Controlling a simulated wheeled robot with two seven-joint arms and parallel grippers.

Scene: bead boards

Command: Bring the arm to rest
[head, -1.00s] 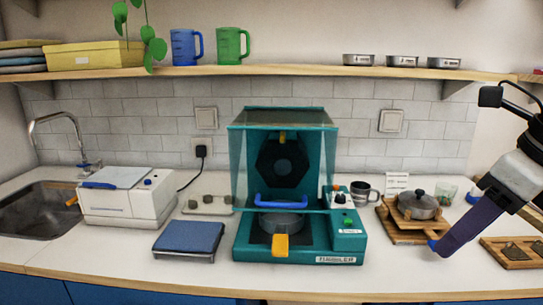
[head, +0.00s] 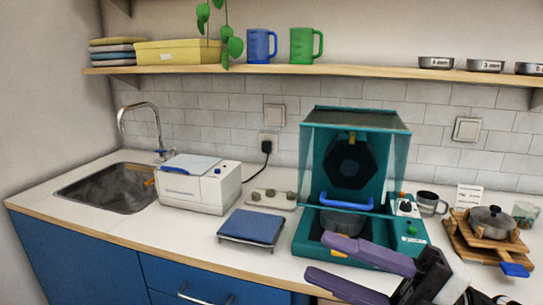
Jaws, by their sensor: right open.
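My right gripper (head: 320,258) is at the lower middle of the head view, in front of the teal machine (head: 420,245). Its two purple fingers point left and stand apart, with nothing between them. The upper finger covers part of the machine's base and most of the orange handle there. The machine's clear hood is raised, and a round grey pan sits inside behind a blue bar. My left gripper is not in view.
A blue-topped scale (head: 252,227) and a white box-like appliance (head: 200,188) stand left of the machine. A lidded pot (head: 492,221) on a wooden board stands to the right. Bare counter lies at the front left, beside the sink (head: 110,190).

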